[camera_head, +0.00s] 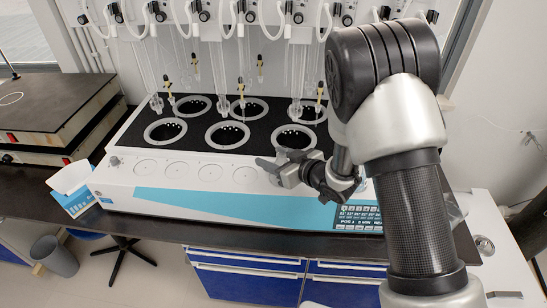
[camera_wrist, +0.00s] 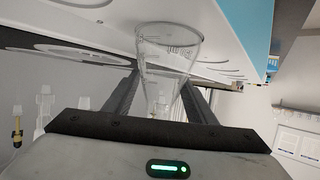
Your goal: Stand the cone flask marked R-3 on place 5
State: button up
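A clear glass cone flask (camera_wrist: 170,44) shows in the wrist view, with its wide base toward the top of the picture and its narrow part between my fingers. Dark marking shows on its wall, too small to read surely. My gripper (camera_wrist: 160,80) has one finger on each side of the flask, with no clear gap, and appears shut on it. In the head view my gripper (camera_head: 272,172) is over the right part of the distiller's white front ledge (camera_head: 125,178). Several round places on the ledge left of it are empty. The place under my gripper is hidden, and I cannot tell whether the flask touches it.
Behind the ledge, several dark heating wells (camera_head: 228,134) with glass tubes hanging above stand close to my gripper. A control panel (camera_head: 360,217) is at the right front. A white and blue box (camera_head: 72,186) stands at the left end.

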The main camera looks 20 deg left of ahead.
jog(key=shift+r, duration=0.25)
jog(key=shift+s+d, duration=0.1)
jog(key=shift+d, duration=0.2)
jog(key=v, duration=1.1)
jog(key=shift+s, duration=0.15)
jog(key=shift+d+r, duration=0.1)
